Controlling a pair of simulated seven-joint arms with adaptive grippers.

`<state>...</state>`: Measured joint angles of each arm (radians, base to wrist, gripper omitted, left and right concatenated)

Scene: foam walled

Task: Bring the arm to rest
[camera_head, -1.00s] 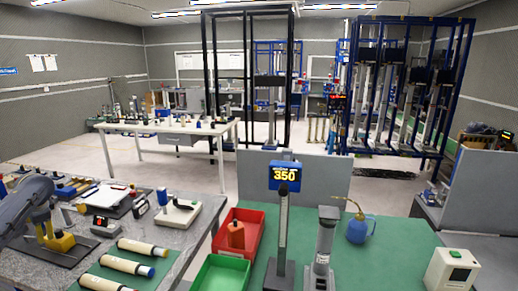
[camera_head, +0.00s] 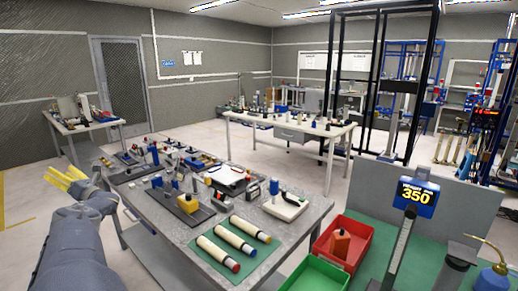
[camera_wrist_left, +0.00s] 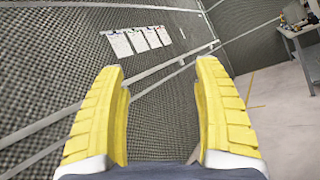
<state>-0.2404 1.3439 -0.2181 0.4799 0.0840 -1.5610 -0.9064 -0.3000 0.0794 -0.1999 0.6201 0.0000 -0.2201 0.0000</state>
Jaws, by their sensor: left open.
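My left arm comes in from the lower left in the head view. Its left gripper (camera_head: 66,176) has yellow fingers and hangs in the air beyond the left end of the grey workbench (camera_head: 170,226). In the left wrist view the two ribbed yellow fingers (camera_wrist_left: 162,100) stand wide apart with nothing between them. My right gripper is in neither view.
The workbench holds several tubes on a green mat (camera_head: 205,258), tools and small devices. A red bin (camera_head: 322,246) and a green bin (camera_head: 316,272) stand right of it. A 350 display (camera_head: 413,198) rises at the right. Open floor lies at far left (camera_head: 30,170).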

